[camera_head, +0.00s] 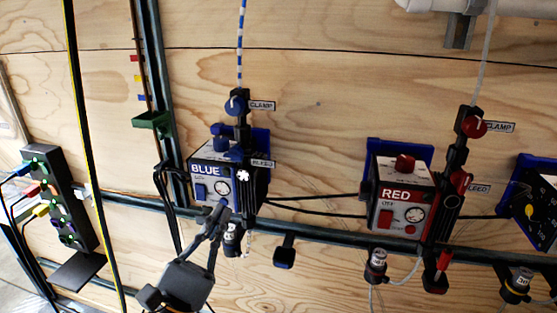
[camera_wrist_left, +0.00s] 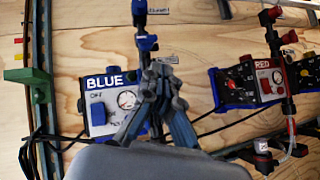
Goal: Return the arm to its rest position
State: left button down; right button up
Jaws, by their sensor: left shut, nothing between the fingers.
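My left gripper (camera_head: 219,214) is shut and empty in the head view, in front of the lower part of the blue pump box (camera_head: 203,189). The left wrist view shows the gripper (camera_wrist_left: 160,72) with its fingertips together, overlapping the right side of the blue box (camera_wrist_left: 105,105) in the picture. I cannot tell whether the fingers touch it. The blue box has a dial, a switch and a blue clamp knob (camera_head: 236,105) above it. The red pump box (camera_head: 400,200) is to the right, apart from the gripper; it also shows in the left wrist view (camera_wrist_left: 265,77). My right gripper is not in view.
A dark rail (camera_head: 330,237) runs along the plywood wall below the boxes. A power strip (camera_head: 60,198) with coloured plugs is at the left. A green bracket (camera_head: 152,120) sits on a vertical post. A third box (camera_head: 537,208) is at the right edge. Cables and tubes hang between them.

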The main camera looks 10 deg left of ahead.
pick_arm(q)
jog(key=s+d+f+m+g+h, duration=0.1)
jog(key=s+d+f+m+g, duration=0.2)
jog(key=d+f+m+g, duration=0.55)
jog(key=s+d+f+m+g+h, duration=0.1)
jog(key=s+d+f+m+g, duration=0.2)
jog(key=f+m+g, duration=0.6)
jog(key=s+a+f+m+g+y, duration=0.2)
jog(key=s+a+f+m+y, duration=0.35)
jog(key=f, duration=0.35)
jog(key=s+a+f+m+g+y, duration=0.1)
jog(key=s+a+f+m+y, duration=0.5)
jog(key=f, duration=0.3)
notch_tip(320, 180, down, 24)
jog(key=s+a+n+g+p, duration=0.1)
jog(key=s+a+g+p, duration=0.1)
jog(key=s+p, duration=0.1)
jog(key=s+a+f+p, duration=0.1)
jog(key=s+a+f, duration=0.1)
jog(key=s+f, duration=1.2)
jog(key=shift+s+a+g, duration=0.35)
jog(key=shift+s+a, duration=0.05)
jog(key=shift+s, duration=0.85)
